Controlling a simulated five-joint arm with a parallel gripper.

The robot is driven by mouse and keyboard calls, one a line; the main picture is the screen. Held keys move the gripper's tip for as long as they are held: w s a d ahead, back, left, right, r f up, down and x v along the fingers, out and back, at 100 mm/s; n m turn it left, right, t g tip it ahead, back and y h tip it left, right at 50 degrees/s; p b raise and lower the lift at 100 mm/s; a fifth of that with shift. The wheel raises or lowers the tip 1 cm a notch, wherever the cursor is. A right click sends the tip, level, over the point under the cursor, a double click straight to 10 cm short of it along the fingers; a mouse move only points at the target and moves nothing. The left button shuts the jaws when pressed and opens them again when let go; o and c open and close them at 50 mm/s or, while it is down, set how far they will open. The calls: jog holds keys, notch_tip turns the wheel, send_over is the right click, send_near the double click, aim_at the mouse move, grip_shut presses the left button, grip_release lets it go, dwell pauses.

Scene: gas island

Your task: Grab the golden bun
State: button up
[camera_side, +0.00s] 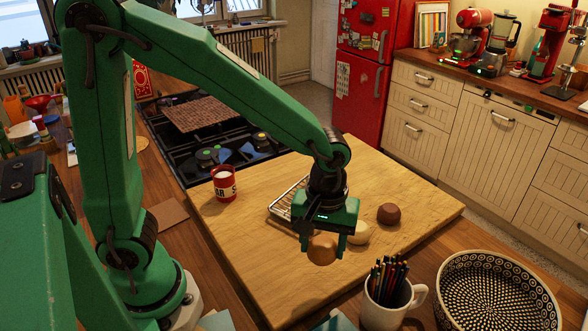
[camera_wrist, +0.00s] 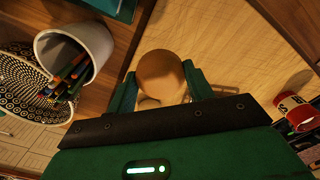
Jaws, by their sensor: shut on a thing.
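The golden bun (camera_side: 322,249) is a round, tan-brown ball between the two fingers of my gripper (camera_side: 321,240) in the side view. My gripper is shut on it and holds it over the front part of the wooden board (camera_side: 258,268). In the wrist view the golden bun (camera_wrist: 160,73) sits between the green fingertips of my gripper (camera_wrist: 160,85). A pale cream bun (camera_side: 356,234) lies on the board just right of my gripper. A dark brown bun (camera_side: 388,214) lies farther right on the board.
A wire rack (camera_side: 284,205) lies on the board behind my gripper. A red cup (camera_side: 224,184) stands at the board's back left. A white mug of pencils (camera_side: 385,307) and a patterned bowl (camera_side: 500,295) stand at the front right. The board's left front is clear.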

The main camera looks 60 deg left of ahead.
jog(key=shift+s+d+r, duration=1.45)
jog(key=shift+s+d, duration=0.25)
